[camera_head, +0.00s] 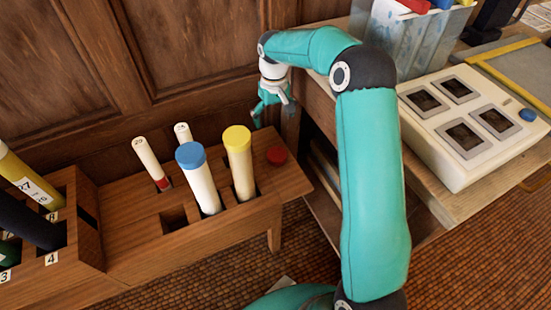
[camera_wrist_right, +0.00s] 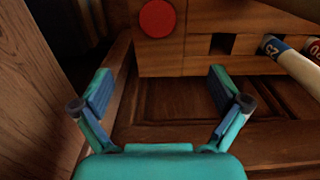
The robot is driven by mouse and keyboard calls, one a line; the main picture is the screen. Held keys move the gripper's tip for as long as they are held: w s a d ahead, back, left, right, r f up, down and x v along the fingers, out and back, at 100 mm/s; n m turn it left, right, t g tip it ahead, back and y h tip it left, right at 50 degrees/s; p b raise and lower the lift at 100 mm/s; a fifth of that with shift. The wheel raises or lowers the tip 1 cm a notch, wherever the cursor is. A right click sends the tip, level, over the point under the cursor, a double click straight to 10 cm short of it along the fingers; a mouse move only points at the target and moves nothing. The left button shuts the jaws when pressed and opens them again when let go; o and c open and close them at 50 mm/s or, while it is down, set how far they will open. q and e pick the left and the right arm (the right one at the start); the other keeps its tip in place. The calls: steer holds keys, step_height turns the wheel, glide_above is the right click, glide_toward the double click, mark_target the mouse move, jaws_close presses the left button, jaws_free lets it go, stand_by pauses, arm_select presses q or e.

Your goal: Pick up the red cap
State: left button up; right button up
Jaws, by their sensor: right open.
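The red cap (camera_head: 277,155) is a small round disc lying on the right end of the wooden rack top (camera_head: 130,215). It also shows at the top middle of the right wrist view (camera_wrist_right: 157,19), with nothing covering it. My right gripper (camera_head: 270,108) is beyond the cap in the head view, near the wood panelling, and apart from it. In the right wrist view its two fingers (camera_wrist_right: 160,84) are spread wide with nothing between them, and the cap lies above them in the picture. My left gripper is not in view.
A blue-capped tube (camera_head: 203,185) and a yellow-capped tube (camera_head: 240,165) stand in rack holes left of the cap. Two thinner numbered tubes stand behind them. A desk with a white panel box (camera_head: 450,150) is at right. Panelling (camera_head: 190,45) rises close behind the rack.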

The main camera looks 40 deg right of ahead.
steer(key=b, duration=0.2)
glide_above(277, 154)
steer(key=f, duration=0.6)
steer(key=w+f, duration=0.1)
steer(key=f, duration=0.3)
steer(key=shift+d, duration=0.15)
steer(key=f, duration=0.1)
steer(key=f+b, duration=0.1)
steer(key=f, duration=0.1)
steer(key=f+b, duration=0.1)
steer(key=shift+s+f, duration=0.25)
steer(key=shift+s, duration=0.15)
steer(key=shift+f, duration=0.5)
steer(key=c, duration=0.9)
